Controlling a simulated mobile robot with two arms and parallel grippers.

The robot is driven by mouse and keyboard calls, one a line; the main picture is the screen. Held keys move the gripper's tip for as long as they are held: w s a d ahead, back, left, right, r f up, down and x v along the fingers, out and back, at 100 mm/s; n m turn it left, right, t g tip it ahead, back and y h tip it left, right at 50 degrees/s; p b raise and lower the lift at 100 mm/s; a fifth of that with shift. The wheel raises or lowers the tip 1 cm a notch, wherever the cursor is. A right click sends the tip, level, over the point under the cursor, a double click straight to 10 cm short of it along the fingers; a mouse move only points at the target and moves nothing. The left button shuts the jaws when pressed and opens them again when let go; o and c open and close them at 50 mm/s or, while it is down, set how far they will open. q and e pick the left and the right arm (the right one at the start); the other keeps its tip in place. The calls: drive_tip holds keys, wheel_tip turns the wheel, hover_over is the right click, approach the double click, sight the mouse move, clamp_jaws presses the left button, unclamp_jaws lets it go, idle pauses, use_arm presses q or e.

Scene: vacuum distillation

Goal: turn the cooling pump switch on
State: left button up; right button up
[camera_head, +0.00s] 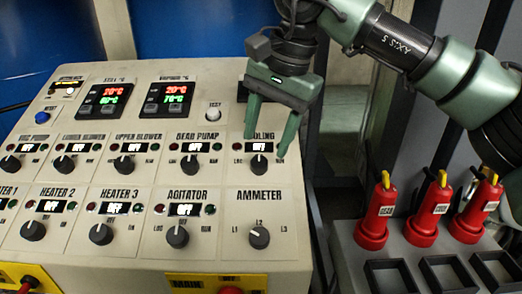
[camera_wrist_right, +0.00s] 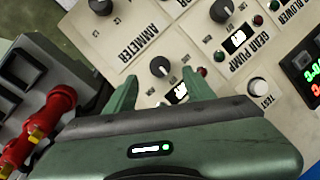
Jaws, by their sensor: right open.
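The cooling pump switch (camera_head: 259,164) is a dark round knob at the right end of the upper knob row on the sloped beige panel. Its label is partly hidden by my gripper and reads "...OLING". My right gripper (camera_head: 267,146) is open and empty, its green fingers pointing down over this section. In the right wrist view the knob (camera_wrist_right: 160,67) shows just beyond and between the two fingertips (camera_wrist_right: 158,76), with a small lit display (camera_wrist_right: 177,92) closer to the palm. I cannot tell whether the fingers touch the panel. My left gripper is not in view.
The gear pump knob (camera_head: 191,165) is to the left and the ammeter knob (camera_head: 259,238) below. A white test button (camera_head: 213,111) sits above. Right of the panel, a grey rack (camera_head: 352,262) holds red plugs (camera_head: 377,213) with yellow tips.

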sight(260, 160)
drive_tip(key=p+x, duration=0.1)
drive_tip(key=x, duration=0.4)
drive_tip(key=shift+w+f, duration=0.1)
drive_tip(key=shift+f, duration=0.25)
clamp_jaws()
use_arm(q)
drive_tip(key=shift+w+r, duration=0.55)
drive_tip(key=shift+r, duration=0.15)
